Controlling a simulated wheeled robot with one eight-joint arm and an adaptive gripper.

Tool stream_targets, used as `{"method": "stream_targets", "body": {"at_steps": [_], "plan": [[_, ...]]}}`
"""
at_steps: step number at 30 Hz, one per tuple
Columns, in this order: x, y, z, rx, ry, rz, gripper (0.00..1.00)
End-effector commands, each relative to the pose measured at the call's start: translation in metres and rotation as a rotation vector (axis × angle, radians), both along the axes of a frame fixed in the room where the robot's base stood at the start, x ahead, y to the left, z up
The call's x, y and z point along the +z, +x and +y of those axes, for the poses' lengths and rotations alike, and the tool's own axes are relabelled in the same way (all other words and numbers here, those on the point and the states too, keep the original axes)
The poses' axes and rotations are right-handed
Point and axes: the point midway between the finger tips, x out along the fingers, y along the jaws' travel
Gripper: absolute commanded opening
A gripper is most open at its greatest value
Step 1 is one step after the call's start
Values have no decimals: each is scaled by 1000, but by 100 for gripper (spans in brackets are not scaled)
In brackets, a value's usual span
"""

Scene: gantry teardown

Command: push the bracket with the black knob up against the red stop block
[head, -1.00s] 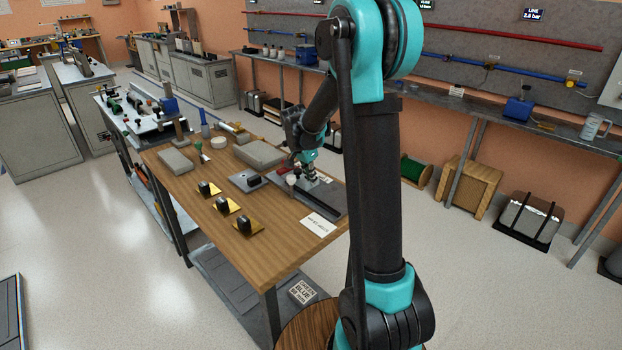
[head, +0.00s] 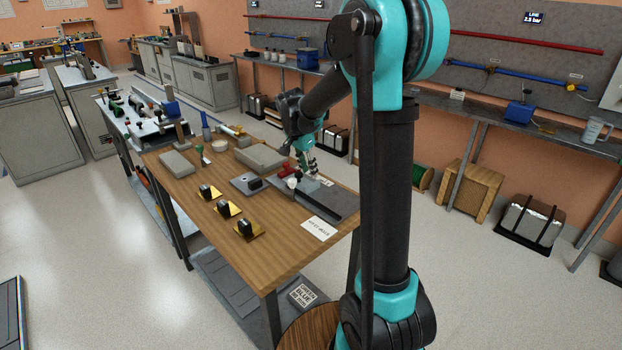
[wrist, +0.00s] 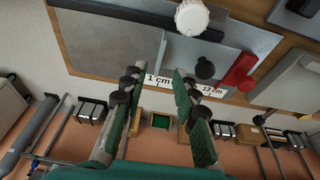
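The black knob (wrist: 205,68) stands on a grey bracket (wrist: 192,54) in the wrist view. The red stop block (wrist: 238,72) is just right of it; I cannot tell whether bracket and block touch. The red block also shows in the head view (head: 285,168); the black knob is not clear there. My gripper (wrist: 155,78) is open and empty, its two green fingers apart, at the edge of the fixture and left of the black knob. In the head view my gripper (head: 308,170) is over the far side of the fixture.
A white knob (wrist: 191,17) stands on the fixture near the black knob. Several black-knobbed pieces on yellow plates (head: 227,208), grey blocks (head: 260,157) and a paper label (head: 319,228) lie on the wooden table (head: 200,235).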

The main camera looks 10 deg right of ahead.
Motion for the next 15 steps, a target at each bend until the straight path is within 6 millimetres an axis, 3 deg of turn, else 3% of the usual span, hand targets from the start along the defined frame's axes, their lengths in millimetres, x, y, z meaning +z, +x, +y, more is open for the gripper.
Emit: {"method": "stream_targets", "body": {"at_steps": [6,15], "plan": [[37,-6,9,1,0,0,29],[55,-9,13,0,0,0,29]]}}
